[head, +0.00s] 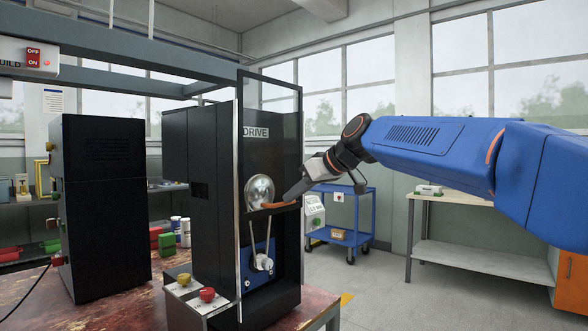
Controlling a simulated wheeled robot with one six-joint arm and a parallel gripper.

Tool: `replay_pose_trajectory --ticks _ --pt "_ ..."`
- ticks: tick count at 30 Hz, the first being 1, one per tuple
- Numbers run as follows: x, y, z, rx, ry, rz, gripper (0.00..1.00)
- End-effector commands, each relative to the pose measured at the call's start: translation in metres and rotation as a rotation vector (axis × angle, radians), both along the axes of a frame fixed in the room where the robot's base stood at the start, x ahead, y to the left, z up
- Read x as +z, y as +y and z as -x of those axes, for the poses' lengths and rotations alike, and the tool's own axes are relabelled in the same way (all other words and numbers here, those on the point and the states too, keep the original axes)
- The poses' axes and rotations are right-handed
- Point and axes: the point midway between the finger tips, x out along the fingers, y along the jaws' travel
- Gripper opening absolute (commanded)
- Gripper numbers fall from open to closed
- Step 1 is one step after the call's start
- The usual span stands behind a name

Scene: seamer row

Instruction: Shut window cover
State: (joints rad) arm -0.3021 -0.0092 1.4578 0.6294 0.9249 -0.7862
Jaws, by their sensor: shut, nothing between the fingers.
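The window cover (270,97) looks like a clear pane in a dark, upright frame at the front of a black cabinet (215,200) marked DRIVE. Its top stands above the cabinet's top. How far it covers the opening I cannot tell. Behind the frame show a round metal pulley (259,190), a belt and a smaller pulley (263,262) on a blue plate. An orange-brown bar (280,204), perhaps a handle, crosses the front. My gripper (287,200) comes from the right, shut and empty, its tip at or very near the bar; contact is unclear.
A yellow knob (184,279) and a red knob (207,295) sit low before the cabinet on a worn red table (130,308). A second black cabinet (104,205) stands at left. A grey beam (150,55) runs overhead. A blue cart (340,215) and a bench (470,250) stand behind.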

Motion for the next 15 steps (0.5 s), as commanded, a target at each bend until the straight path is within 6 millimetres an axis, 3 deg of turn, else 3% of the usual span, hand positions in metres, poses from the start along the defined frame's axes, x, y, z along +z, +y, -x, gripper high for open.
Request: replay_pose_trajectory --ticks 1,6,15 --pt "-0.021 0.000 0.001 -0.001 0.006 0.000 0.00" --pt "-0.084 0.000 0.000 0.000 0.008 0.000 0.00" --pt "-0.182 0.000 0.000 -0.001 0.007 0.000 0.00"
